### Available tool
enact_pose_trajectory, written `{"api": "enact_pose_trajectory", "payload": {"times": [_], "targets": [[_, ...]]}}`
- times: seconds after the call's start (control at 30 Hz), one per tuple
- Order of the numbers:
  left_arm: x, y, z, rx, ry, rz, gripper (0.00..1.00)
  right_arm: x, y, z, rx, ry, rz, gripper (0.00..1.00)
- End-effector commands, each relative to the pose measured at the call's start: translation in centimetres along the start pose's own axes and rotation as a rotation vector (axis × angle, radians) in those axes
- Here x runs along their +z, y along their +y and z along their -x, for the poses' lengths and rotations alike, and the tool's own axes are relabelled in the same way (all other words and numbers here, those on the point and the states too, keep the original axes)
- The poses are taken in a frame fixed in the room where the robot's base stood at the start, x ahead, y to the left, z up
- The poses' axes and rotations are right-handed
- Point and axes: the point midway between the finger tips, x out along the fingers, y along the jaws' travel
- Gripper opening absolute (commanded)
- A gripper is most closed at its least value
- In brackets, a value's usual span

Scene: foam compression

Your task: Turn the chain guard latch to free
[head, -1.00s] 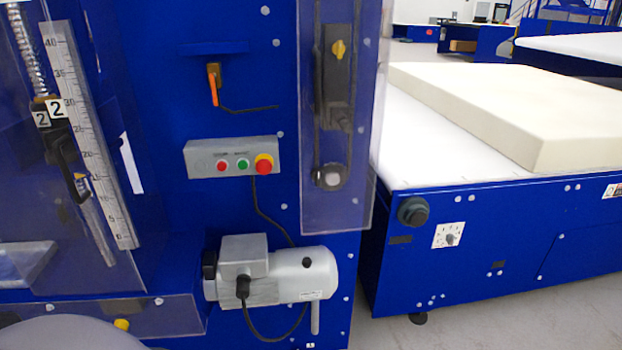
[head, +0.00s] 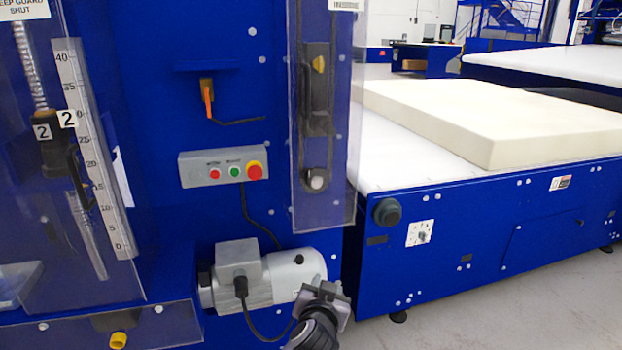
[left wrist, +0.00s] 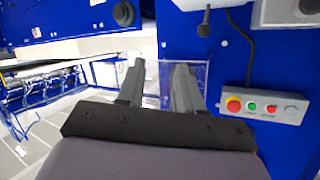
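The chain guard is a clear panel (head: 338,190) on the blue machine. A small yellow latch knob (head: 318,64) shows near its top, above a dark handle (head: 318,122). My left gripper (head: 330,290) is in front of the motor's right end, well below the knob and apart from it. In the left wrist view my left gripper (left wrist: 158,75) has its two fingers apart with nothing between them. The clear guard panel (left wrist: 153,70) shows behind the fingers. The yellow knob cannot be made out there. My right gripper is in neither view.
A grey motor (head: 240,280) juts out low beside the guard. A control box (head: 224,166) with red and green buttons and an orange lever (head: 208,97) are left of it. A conveyor table (head: 375,165) with a foam block (head: 490,120) stands to the right.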

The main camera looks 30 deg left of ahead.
Motion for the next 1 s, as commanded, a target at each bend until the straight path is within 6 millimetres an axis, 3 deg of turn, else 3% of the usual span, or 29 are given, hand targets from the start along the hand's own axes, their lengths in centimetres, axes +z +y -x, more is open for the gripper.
{"api": "enact_pose_trajectory", "payload": {"times": [0.03, 0.2, 0.3, 0.4, 0.57, 1.0], "targets": [[-3.3, -0.7, -0.9, -0.067, 0.041, 0.039, 0.36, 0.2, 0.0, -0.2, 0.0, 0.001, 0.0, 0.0], [-11.9, -3.7, -1.4, -0.274, 0.149, 0.165, 0.36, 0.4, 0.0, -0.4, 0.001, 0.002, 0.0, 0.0], [-15.6, -5.2, -0.9, -0.362, 0.202, 0.23, 0.36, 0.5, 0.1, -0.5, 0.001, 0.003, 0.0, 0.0], [-17.9, -6.2, -0.4, -0.421, 0.24, 0.274, 0.36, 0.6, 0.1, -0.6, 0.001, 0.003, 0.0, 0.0], [-19.5, -7.1, -0.3, -0.459, 0.264, 0.303, 0.36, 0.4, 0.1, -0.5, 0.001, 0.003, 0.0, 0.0], [-20.7, -9.8, -5.1, -0.46, 0.266, 0.301, 0.36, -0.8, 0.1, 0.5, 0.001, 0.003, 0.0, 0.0]]}}
